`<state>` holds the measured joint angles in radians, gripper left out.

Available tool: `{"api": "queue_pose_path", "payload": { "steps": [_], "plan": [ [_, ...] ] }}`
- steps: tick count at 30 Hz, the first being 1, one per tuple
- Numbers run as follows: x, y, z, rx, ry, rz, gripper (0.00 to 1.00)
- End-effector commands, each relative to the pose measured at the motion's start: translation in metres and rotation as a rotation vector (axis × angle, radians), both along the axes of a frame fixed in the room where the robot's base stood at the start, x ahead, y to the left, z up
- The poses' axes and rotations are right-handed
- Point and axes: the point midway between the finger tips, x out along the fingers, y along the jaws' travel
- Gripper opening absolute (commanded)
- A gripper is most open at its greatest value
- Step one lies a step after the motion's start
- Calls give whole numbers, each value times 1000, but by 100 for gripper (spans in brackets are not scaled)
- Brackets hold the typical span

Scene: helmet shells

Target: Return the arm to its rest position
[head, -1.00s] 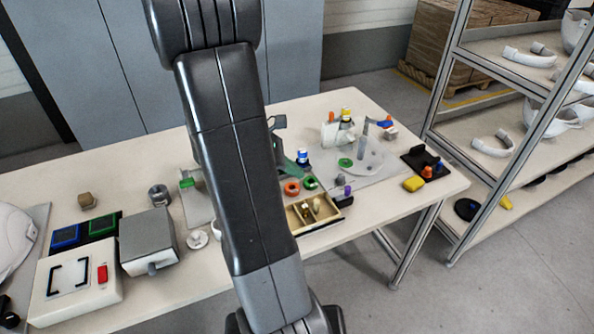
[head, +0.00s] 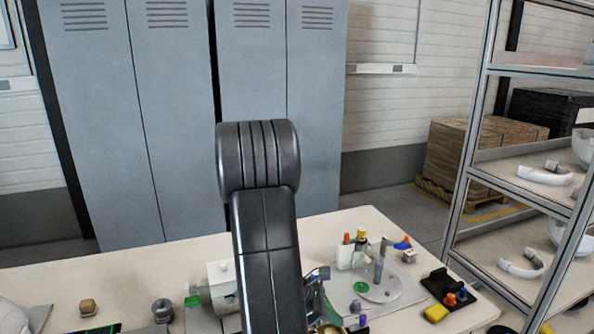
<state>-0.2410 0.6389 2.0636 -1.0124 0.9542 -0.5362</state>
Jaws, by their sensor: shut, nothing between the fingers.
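My arm (head: 268,250) rises from the bottom of the head view to a rounded dark joint in front of the lockers. I cannot make out my gripper; the fingertips are hidden or out of frame. The arm covers the middle of the workbench (head: 120,285).
Parts and bottles stand on the bench's right side, around a clear round plate (head: 382,285). A metal shelf rack (head: 470,170) with white helmet parts stands at right. Grey lockers (head: 170,130) stand behind the bench.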

Motion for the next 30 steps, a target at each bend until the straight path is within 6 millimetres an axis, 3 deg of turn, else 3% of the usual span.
{"api": "queue_pose_path", "payload": {
  "steps": [4, 14, 30],
  "plan": [
    [1, 16, 1, 0, -3, 3, 0],
    [0, 39, 26, -1, -4, 1, 0],
    [-1, 39, 26, -2, 0, -1, 0]
  ]
}}
